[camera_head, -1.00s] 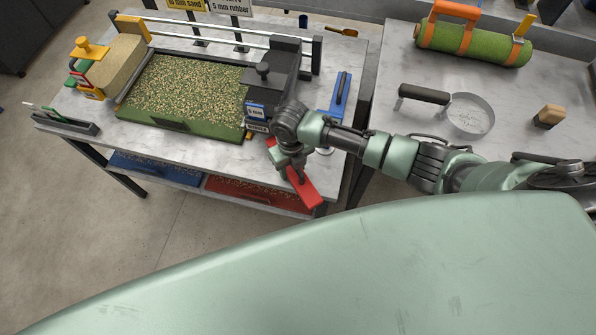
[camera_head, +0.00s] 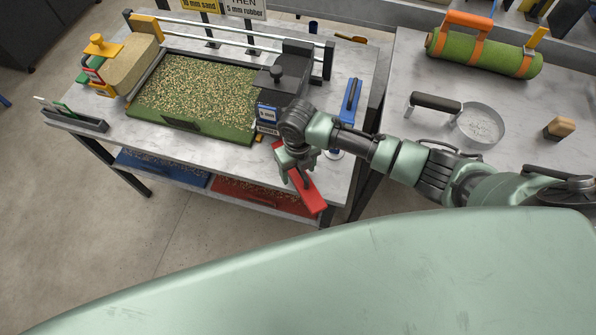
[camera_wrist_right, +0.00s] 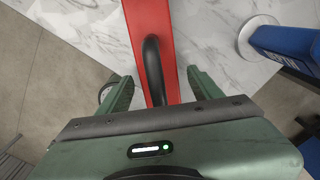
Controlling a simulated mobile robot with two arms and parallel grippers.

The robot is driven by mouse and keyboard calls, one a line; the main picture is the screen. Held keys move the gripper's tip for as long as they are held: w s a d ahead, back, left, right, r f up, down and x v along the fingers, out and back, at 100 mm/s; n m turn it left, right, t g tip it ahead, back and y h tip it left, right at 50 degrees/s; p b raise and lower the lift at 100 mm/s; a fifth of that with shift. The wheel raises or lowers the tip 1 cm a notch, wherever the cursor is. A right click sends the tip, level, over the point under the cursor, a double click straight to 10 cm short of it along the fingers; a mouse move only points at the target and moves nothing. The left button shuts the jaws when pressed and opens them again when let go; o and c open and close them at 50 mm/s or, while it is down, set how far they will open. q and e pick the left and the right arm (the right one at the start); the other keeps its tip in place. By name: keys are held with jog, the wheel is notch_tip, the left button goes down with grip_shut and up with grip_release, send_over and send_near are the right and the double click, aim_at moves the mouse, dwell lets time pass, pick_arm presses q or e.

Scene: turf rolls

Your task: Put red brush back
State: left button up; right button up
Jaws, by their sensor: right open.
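The red brush (camera_head: 310,195) lies at the front right edge of the marble table, with its near end jutting past the edge. It has a black arched handle, and its far end is partly hidden by my right gripper (camera_head: 291,163). In the right wrist view the red brush (camera_wrist_right: 181,85) runs between the fingers of my right gripper (camera_wrist_right: 160,80). These are open, one on each side of the black handle (camera_wrist_right: 153,65), with gaps showing. My left gripper is in neither view.
A dark hopper box (camera_head: 285,75) stands beside the granule-filled turf tray (camera_head: 165,124). Red and blue trays (camera_head: 265,197) sit on the shelf below. A second table (camera_head: 400,70) holds a turf roll and a round pan.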

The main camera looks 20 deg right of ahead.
notch_tip(320, 180, up, 11)
jog(key=shift+f+b, duration=0.15)
jog(key=shift+b, duration=0.4)
